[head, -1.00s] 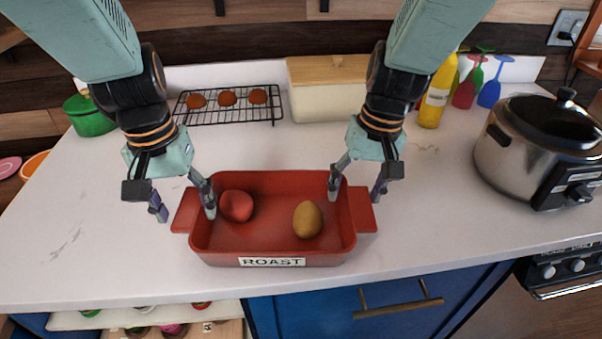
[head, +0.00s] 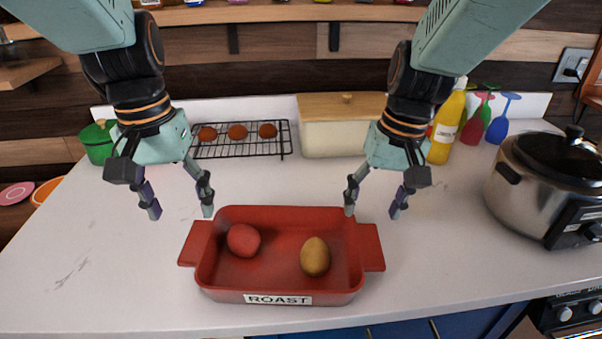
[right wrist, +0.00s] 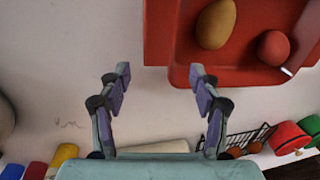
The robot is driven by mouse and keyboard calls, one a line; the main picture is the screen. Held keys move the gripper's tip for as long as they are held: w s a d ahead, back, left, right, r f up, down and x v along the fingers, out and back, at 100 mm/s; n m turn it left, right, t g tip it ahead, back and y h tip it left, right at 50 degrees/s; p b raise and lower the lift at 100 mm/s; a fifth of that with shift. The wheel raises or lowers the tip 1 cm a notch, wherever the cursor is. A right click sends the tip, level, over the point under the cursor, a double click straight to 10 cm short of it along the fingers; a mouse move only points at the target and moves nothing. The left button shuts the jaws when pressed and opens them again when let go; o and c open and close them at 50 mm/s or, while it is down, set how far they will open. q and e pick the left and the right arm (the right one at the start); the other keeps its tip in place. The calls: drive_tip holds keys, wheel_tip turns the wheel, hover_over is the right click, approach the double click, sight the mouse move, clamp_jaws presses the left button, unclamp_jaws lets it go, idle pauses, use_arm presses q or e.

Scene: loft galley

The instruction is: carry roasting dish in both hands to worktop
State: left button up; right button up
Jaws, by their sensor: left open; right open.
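The red roasting dish (head: 280,297), labelled ROAST, sits on the white worktop (head: 90,270) near its front edge. A red round item (head: 243,240) and a yellow-brown egg-shaped item (head: 315,256) lie in it. My left gripper (head: 178,212) is open and empty, above and behind the dish's left handle. My right gripper (head: 373,212) is open and empty, above and behind the right handle (head: 370,247). In the right wrist view, the open fingers (right wrist: 159,76) are apart from the dish (right wrist: 180,40), with bare worktop between them.
A wire rack (head: 240,145) with three brown buns and a cream bread bin (head: 335,138) stand at the back. A slow cooker (head: 545,185) stands at right, near a yellow bottle (head: 446,125). A green pot (head: 98,143) is at back left. The worktop's left side is clear.

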use_arm(q)
drive_tip(key=shift+a, duration=0.1)
drive_tip(key=shift+w+f, duration=0.1)
drive_tip(key=shift+w, duration=0.1)
drive_tip(key=shift+s, duration=0.2)
use_arm(e)
wheel_tip(320, 180, up, 7)
drive_tip(key=shift+s+d+f, duration=0.2)
drive_tip(key=shift+d, duration=0.25)
drive_tip(key=shift+w+f, duration=0.15)
